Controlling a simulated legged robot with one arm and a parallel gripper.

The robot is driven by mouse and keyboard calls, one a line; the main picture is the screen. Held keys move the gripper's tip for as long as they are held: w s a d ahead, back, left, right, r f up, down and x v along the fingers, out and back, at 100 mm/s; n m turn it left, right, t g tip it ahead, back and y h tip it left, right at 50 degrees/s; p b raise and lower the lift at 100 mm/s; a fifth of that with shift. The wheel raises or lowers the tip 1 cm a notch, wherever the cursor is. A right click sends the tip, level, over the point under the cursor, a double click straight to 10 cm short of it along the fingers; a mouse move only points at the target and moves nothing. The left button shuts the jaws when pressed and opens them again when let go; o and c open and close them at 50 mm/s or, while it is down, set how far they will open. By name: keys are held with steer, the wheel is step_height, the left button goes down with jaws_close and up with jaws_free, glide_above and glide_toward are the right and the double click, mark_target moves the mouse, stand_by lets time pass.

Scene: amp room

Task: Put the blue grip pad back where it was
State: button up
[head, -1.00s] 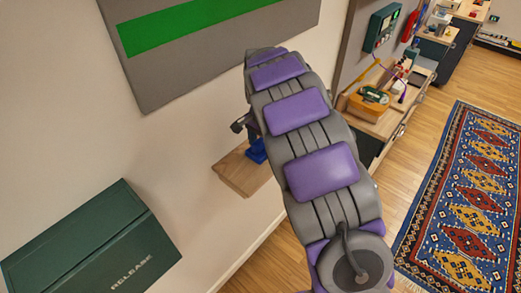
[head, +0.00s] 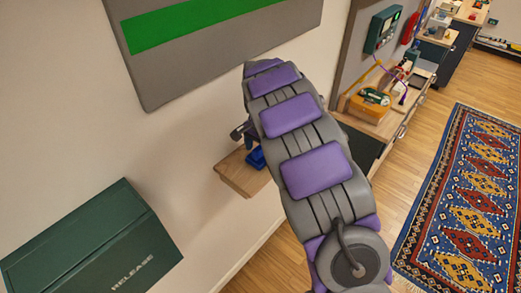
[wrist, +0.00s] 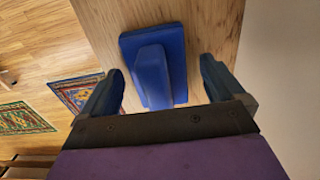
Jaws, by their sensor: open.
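The blue grip pad (wrist: 170,45) lies on a small wooden wall shelf (wrist: 212,25), a flat base with a raised grip on top. In the wrist view my open gripper (wrist: 160,82) has one finger on each side of the pad's raised grip, with gaps on both sides. In the head view the pad (head: 256,158) shows in part on the shelf (head: 238,178), beside my arm. My gripper (head: 241,132) is mostly hidden behind my arm there.
A dark green box marked RELEASE (head: 92,245) is at the lower left. A grey panel with a green stripe (head: 215,40) hangs on the wall above. A wooden counter (head: 385,125) with several objects stands right of my arm. A patterned rug (head: 465,200) lies on the floor.

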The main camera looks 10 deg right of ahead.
steer(key=shift+a+r, duration=0.15)
steer(key=shift+a, duration=0.05)
step_height(320, 180, up, 11)
steer(key=shift+d+f+p, duration=0.1)
steer(key=shift+d+p, duration=0.05)
steer(key=shift+p, duration=0.65)
steer(key=shift+r, duration=0.5)
steer(key=shift+s, duration=0.1)
steer(key=s+d+r+n+g, duration=0.1)
steer(key=s+r+n, duration=0.15)
steer(key=s, duration=1.15)
steer(key=s+d+r+n, duration=0.1)
steer(key=s+n, duration=0.3)
steer(key=s, duration=1)
steer(key=s+a+f+n, duration=0.1)
steer(key=s+f+n, duration=0.1)
steer(key=s, duration=0.5)
steer(key=s+a+f+n, duration=0.1)
steer(key=s+f+n, duration=0.1)
steer(key=s, duration=0.5)
steer(key=shift+f+g, duration=0.15)
steer(key=shift+g, duration=0.25)
